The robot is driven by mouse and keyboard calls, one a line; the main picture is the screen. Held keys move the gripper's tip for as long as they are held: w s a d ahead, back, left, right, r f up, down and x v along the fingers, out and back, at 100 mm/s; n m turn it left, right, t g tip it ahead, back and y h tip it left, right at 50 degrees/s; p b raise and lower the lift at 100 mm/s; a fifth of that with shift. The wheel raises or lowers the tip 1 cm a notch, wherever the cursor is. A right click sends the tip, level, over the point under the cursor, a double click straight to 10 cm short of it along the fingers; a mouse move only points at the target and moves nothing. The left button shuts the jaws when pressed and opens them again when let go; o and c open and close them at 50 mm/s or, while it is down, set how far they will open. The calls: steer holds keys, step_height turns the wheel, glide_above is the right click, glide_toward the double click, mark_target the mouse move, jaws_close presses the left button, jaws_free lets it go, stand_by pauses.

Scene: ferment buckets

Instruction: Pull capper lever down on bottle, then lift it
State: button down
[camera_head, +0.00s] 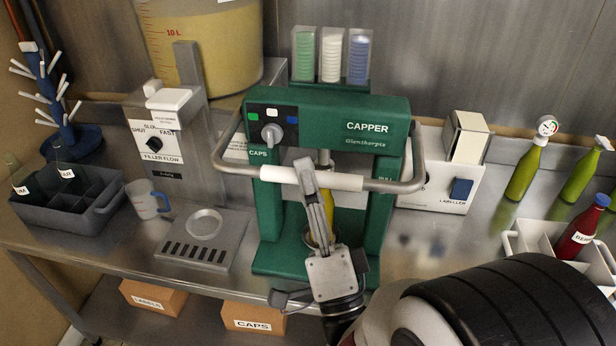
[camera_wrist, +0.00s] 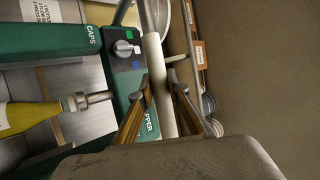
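The green capper (camera_head: 340,110) stands mid-bench. Its lever is a grey metal loop with a white sleeve (camera_head: 338,181) across the front, just below the capper's top housing. The sleeve also crosses the wrist view (camera_wrist: 157,65). My gripper (camera_head: 306,172) is at the sleeve, left of its middle. In the wrist view my gripper's fingers (camera_wrist: 165,90) lie close on both sides of the sleeve and appear shut on it. A yellow bottle (camera_wrist: 28,117) stands in the capper, its neck close to the metal capping head (camera_wrist: 88,101). In the head view my gripper hides most of the bottle.
A filler (camera_head: 158,135) with a drip tray (camera_head: 190,255) stands left of the capper, with a blue-handled jug (camera_head: 146,200) beside it. A labeller (camera_head: 440,190) is at right. Several bottles and a white crate (camera_head: 520,240) stand further right. Cap tubes (camera_head: 331,55) sit above the capper.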

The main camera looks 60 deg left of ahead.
steer(key=c, duration=1.9)
jaws_free()
steer(key=shift+w+a+f, duration=0.1)
steer(key=shift+w+a, duration=0.05)
steer(key=shift+w, duration=0.1)
steer(key=shift+s, duration=0.1)
steer(key=shift+r, duration=0.2)
steer(key=shift+r, duration=5)
steer(key=shift+s, duration=0.1)
steer(key=shift+f, duration=0.2)
steer(key=shift+d+f, duration=0.15)
steer(key=shift+d, duration=0.1)
steer(key=shift+s+d+f, duration=0.1)
steer(key=shift+d+f, duration=0.75)
steer(key=shift+f, duration=0.25)
steer(key=shift+s+d+f, duration=0.1)
steer(key=shift+d+f, duration=0.8)
steer(key=shift+f, duration=0.25)
steer(key=shift+s+d+f, duration=0.1)
steer(key=shift+d+f, duration=0.75)
steer(key=shift+f, duration=0.25)
